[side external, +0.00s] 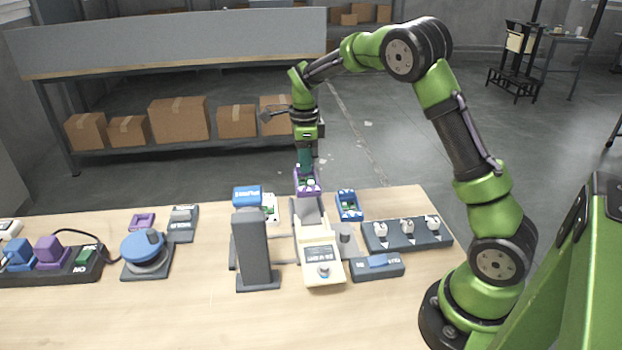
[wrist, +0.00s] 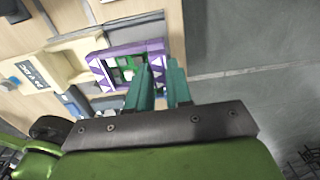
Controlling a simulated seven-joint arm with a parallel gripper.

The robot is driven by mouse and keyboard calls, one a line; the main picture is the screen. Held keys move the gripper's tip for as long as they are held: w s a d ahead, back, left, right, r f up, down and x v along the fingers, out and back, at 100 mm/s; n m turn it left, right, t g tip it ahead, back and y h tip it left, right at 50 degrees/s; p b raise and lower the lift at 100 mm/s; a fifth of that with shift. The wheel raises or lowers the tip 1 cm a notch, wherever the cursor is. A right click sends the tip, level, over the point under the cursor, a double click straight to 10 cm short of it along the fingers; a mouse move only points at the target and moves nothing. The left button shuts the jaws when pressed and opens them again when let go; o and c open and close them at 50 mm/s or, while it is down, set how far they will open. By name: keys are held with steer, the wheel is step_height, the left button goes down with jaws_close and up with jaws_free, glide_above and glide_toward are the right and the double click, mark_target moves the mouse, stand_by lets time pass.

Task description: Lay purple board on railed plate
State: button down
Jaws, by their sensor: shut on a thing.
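The purple board (side external: 307,185) is a small purple frame with green and white parts inside. My gripper (side external: 306,168) points down with its teal fingers shut on the board, above the middle of the table. In the wrist view the board (wrist: 103,70) lies at the fingertips of my gripper (wrist: 160,65), with its near edge between them. A grey sloping plate (side external: 311,212) is just below the board in the side view; I take it for the railed plate, but its rails are not clear. Whether the board touches it I cannot tell.
A beige device (side external: 322,265) stands in front. A blue board (side external: 348,204) and a dark switch strip (side external: 407,235) are to the right. The front of the wooden table (side external: 180,315) is clear.

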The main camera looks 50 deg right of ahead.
mark_target(305, 177)
steer(key=shift+f, duration=3.25)
steer(key=shift+f, duration=0.6)
steer(key=c, duration=0.5)
jaws_free()
steer(key=shift+r, duration=3)
